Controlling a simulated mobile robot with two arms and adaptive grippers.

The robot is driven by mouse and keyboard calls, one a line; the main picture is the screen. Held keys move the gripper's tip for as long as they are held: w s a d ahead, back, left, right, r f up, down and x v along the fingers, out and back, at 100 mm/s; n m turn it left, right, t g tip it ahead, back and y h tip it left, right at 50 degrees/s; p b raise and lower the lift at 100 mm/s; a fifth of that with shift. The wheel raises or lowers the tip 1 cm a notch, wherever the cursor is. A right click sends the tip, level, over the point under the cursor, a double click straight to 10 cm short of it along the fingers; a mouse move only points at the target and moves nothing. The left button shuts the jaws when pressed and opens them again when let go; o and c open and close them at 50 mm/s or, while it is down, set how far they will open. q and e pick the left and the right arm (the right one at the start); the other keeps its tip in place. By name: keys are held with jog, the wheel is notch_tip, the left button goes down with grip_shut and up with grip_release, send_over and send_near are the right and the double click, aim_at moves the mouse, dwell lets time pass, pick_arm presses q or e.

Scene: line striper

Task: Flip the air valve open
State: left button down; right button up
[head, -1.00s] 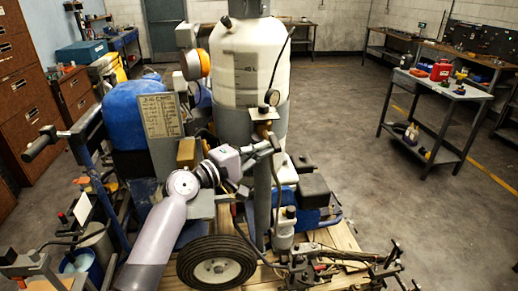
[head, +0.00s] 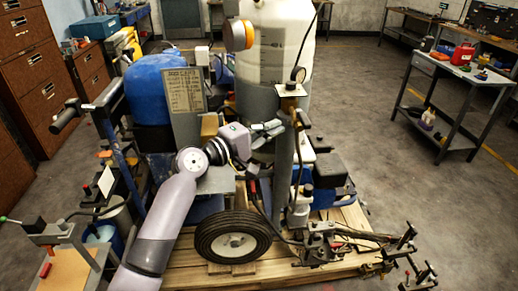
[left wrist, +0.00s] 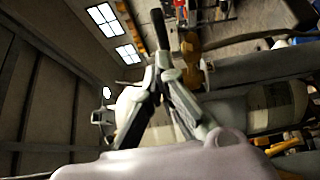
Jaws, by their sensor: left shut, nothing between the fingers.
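The line striper stands on a wooden pallet, with a white and grey tank (head: 272,60) on it. A small gauge (head: 299,74) sits above a brass-coloured fitting (head: 291,104) on an upright grey pipe in front of the tank. A brown and dark lever-like part (head: 303,119) shows beside this fitting; I cannot tell for sure that it is the air valve or how it is set. My left gripper (head: 277,129) is shut and empty, just left of the fitting. In the left wrist view its fingers (left wrist: 160,30) meet beside a brownish fitting (left wrist: 192,68). Contact is unclear. My right gripper is not in view.
A blue tank (head: 150,87) and a sign plate (head: 184,91) stand to the left. A side table (head: 455,95) stands at the right, with open floor between.

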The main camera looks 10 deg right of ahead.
pick_arm(q)
jog(key=s+a+b, duration=0.1)
jog(key=s+a, duration=0.1)
jog(key=s, duration=0.7)
jog(key=shift+b, duration=0.3)
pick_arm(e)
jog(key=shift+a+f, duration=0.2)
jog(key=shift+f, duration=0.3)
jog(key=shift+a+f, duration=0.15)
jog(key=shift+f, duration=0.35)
pick_arm(q)
jog(key=shift+f, duration=0.1)
